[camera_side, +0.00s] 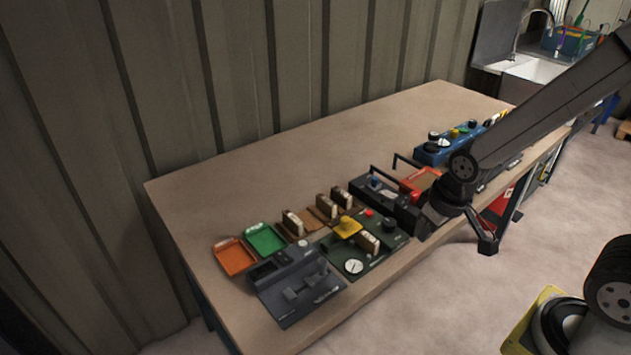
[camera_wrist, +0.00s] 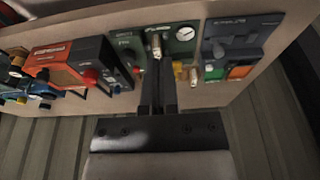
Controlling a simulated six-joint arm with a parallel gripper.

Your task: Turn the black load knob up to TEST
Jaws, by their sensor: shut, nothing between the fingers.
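A green panel (camera_side: 345,248) near the front edge of the bench carries a white dial gauge (camera_side: 354,266), a red button (camera_side: 369,212) and a dark round knob (camera_side: 389,226), likely the load knob. Its lettering is too small to read, so its setting cannot be told. In the wrist view the panel lies at the top, with the gauge (camera_wrist: 185,33) right of the fingers and the knob (camera_wrist: 126,41) to their left. My gripper (camera_wrist: 160,58) is shut and empty, its fingers pointing towards the panel near a cream-topped block (camera_wrist: 156,42). It appears apart from the knob.
A grey panel (camera_side: 300,287), a green tray (camera_side: 264,239) and an orange tray (camera_side: 234,256) lie left of the green panel. A black and red unit with handles (camera_side: 375,186) stands to its right, with a blue knobbed box (camera_side: 433,154) beyond. The back of the bench (camera_side: 270,165) is clear.

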